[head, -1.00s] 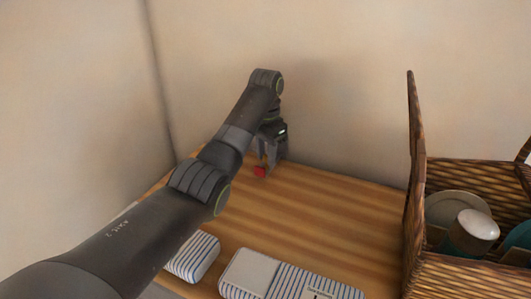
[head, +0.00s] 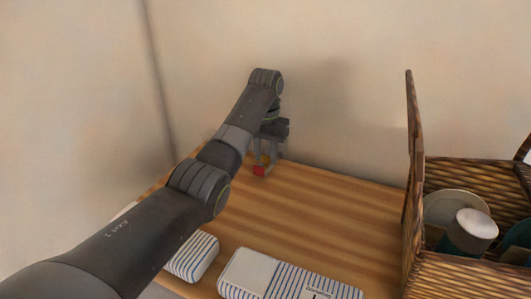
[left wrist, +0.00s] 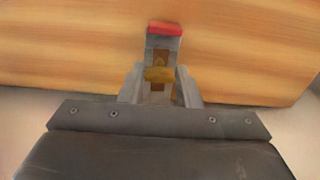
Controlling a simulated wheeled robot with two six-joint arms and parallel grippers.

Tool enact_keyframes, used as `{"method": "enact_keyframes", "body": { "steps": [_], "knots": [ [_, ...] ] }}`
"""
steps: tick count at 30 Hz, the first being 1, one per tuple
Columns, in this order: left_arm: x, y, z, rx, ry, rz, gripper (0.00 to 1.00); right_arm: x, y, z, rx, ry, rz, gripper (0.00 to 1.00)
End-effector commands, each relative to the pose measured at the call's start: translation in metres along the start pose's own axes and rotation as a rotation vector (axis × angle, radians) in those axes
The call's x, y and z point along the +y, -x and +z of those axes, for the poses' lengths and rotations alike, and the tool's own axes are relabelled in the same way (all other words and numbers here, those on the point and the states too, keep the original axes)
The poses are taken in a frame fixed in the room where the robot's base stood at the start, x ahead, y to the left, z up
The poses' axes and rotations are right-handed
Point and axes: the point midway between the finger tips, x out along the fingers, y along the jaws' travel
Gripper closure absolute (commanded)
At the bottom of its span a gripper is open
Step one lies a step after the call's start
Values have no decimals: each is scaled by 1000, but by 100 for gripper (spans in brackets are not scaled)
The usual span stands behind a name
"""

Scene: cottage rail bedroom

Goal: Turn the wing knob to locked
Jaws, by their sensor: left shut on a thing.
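The brass-yellow wing knob (left wrist: 159,74) shows in the left wrist view, on a narrow grey body with a red end (left wrist: 165,29). My left gripper (left wrist: 160,80) is shut on the knob, one finger on each side. In the head view my left gripper (head: 264,157) points down at the back of the wooden top, near the wall. The red end (head: 259,171) shows just below it, and most of the knob is hidden by the fingers. I cannot read any locked mark. My right gripper is in neither view.
The wooden top (head: 320,205) is clear between my arm and a wicker basket (head: 413,180) on the right, holding a plate (head: 455,205) and a cup (head: 476,225). Striped packages (head: 195,257) lie along the front. Walls stand close behind and left.

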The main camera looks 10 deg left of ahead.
Motion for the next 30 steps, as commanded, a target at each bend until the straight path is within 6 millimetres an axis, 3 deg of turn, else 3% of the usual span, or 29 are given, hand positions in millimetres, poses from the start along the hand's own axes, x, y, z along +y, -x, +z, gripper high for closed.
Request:
{"method": "enact_keyframes", "body": {
  "steps": [8,9,13,23,30],
  "knots": [
    [0,4,-2,11,2,-2,93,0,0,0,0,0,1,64],
    [0,4,-2,11,2,-3,65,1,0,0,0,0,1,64],
    [0,3,-1,8,1,-2,48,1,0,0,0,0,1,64],
    [-1,4,-1,4,0,-1,48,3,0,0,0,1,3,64],
    [-6,40,-4,6,3,-2,48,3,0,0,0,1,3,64]
  ]
}}
